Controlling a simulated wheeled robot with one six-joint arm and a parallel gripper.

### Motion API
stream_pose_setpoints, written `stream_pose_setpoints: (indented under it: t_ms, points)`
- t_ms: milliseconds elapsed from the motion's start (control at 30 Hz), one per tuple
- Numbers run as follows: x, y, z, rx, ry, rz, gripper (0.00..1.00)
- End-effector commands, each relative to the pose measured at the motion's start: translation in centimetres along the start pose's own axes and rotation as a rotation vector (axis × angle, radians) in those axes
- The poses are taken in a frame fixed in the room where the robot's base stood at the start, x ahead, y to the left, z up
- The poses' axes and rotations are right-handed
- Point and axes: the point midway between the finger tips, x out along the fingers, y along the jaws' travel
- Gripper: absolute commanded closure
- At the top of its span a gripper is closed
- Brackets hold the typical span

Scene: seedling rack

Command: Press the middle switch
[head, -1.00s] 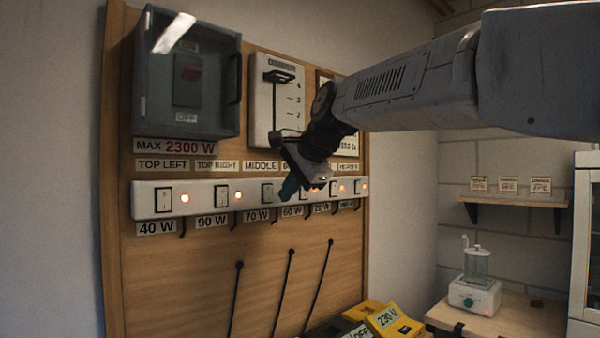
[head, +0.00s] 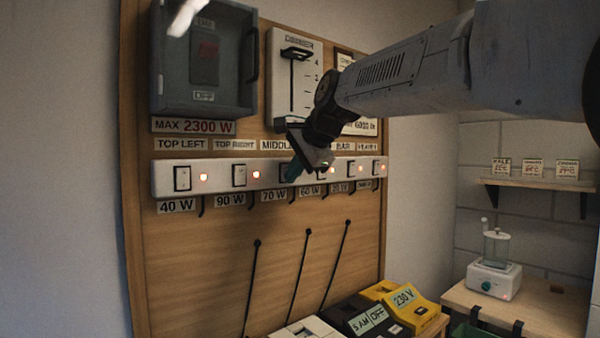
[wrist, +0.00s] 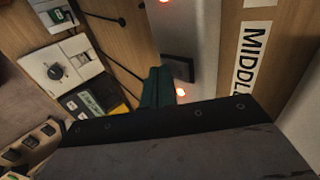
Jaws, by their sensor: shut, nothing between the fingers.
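The white switch strip (head: 215,178) runs across the wooden board. In the wrist view the middle switch (wrist: 177,70) is a dark rocker on the strip beside the "MIDDLE" label (wrist: 254,60), with a lit red lamp (wrist: 180,92) next to it. My gripper (head: 292,173) is shut and empty, with teal fingertips that also show in the wrist view (wrist: 156,78). The fingertips are in front of the strip at the middle position and hide the middle switch in the head view. I cannot tell whether they touch it.
The top left switch (head: 182,178) and top right switch (head: 239,175) are left of my gripper, with lit lamps. A grey breaker box (head: 203,100) and slider panel (head: 293,105) are above. Hooks and cables hang below. Yellow and black devices (head: 400,300) lie at lower right.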

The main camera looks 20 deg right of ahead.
Motion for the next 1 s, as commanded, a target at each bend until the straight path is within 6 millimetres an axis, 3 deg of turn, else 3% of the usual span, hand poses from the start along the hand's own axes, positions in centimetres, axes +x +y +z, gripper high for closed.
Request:
stream_pose_setpoints:
  t_ms: [567, 1000]
  points:
    - [-1.2, -1.2, -0.1, -0.001, 0.001, -0.002, 1.0]
    - [-1.9, -0.7, 0.0, -0.001, 0.0, -0.001, 1.0]
